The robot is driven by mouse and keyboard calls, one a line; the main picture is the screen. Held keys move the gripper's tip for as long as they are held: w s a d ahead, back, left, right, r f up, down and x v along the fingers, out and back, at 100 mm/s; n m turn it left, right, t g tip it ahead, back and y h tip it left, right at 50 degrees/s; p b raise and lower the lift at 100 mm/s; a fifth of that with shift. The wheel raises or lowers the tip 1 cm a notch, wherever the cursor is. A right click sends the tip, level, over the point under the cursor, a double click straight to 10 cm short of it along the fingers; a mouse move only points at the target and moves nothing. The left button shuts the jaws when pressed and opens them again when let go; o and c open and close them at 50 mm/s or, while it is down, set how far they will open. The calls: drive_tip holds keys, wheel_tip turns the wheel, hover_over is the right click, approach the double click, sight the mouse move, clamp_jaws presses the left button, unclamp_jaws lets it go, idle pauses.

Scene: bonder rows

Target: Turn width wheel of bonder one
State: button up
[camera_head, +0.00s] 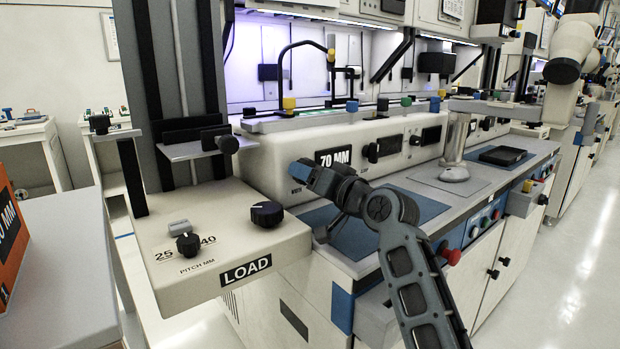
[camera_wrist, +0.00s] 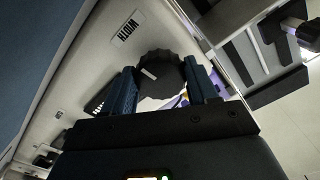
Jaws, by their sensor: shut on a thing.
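The width wheel (camera_wrist: 155,66) is a black, scalloped knob with a pale mark on its face. It sits on the cream front panel (camera_wrist: 75,75), beside an upside-down WIDTH label (camera_wrist: 127,28) in the wrist view. My gripper (camera_wrist: 160,84) has one blue finger on each side of the wheel and is shut on it. In the head view my gripper (camera_head: 312,176) is up against the front panel of bonder one (camera_head: 272,158), and it hides the wheel. A display (camera_head: 333,156) on that panel reads 70 MM.
The load unit (camera_head: 225,225) at the left carries a large black knob (camera_head: 267,213) and a small pitch knob (camera_head: 188,243). A blue mat (camera_head: 415,204) lies on the worktop. A red button (camera_head: 452,256) is on the front edge. The aisle at right is clear.

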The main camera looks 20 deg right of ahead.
drive_tip(key=shift+f, duration=0.1)
drive_tip(key=o, duration=1.1)
drive_tip(key=shift+c, duration=0.2)
drive_tip(key=shift+s, duration=0.1)
drive_tip(key=v, duration=0.7)
drive_tip(key=shift+s+d+p, duration=0.1)
drive_tip(key=shift+s+p, duration=0.15)
drive_tip(key=shift+p, duration=0.05)
